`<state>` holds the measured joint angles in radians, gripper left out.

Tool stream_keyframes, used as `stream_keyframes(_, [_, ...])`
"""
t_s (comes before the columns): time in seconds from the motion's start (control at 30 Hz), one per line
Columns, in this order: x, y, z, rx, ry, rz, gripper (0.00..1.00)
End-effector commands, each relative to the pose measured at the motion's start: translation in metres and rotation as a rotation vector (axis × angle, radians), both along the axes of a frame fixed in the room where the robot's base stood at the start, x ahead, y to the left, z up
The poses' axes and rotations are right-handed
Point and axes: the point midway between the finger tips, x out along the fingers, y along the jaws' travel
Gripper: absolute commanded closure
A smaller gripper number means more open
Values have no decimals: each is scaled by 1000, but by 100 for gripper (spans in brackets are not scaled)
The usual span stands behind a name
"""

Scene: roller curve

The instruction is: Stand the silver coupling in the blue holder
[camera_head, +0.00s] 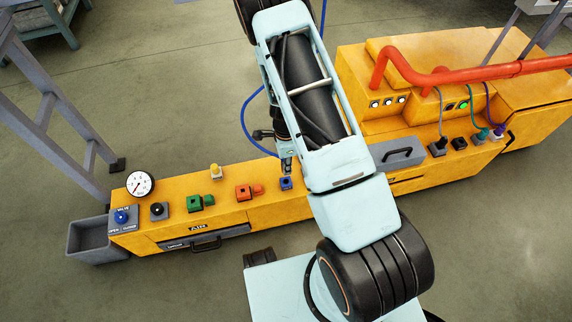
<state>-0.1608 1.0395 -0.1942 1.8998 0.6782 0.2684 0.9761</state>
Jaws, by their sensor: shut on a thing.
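The blue holder (285,184) is a small block on the yellow bench top, near the middle of the view. My gripper (287,167) points down right above it, partly hidden by my pale blue arm. The fingers are shut on a small greyish piece that looks like the silver coupling, mostly hidden between them. The piece is over or at the holder; I cannot tell whether it is inside it or touching it.
On the yellow bench (228,212) stand an orange holder (242,192), a green holder (193,203), a yellow piece (215,172), a black knob (157,209), a gauge (140,184) and a blue valve knob (121,216).

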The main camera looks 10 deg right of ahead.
Motion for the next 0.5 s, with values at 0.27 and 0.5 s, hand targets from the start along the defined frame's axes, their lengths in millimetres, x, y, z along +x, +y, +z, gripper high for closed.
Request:
stream_keyframes(0.27, [0,0,-6,0,0,5,100])
stream_keyframes(0.5, [0,0,-24,0,0,4,100])
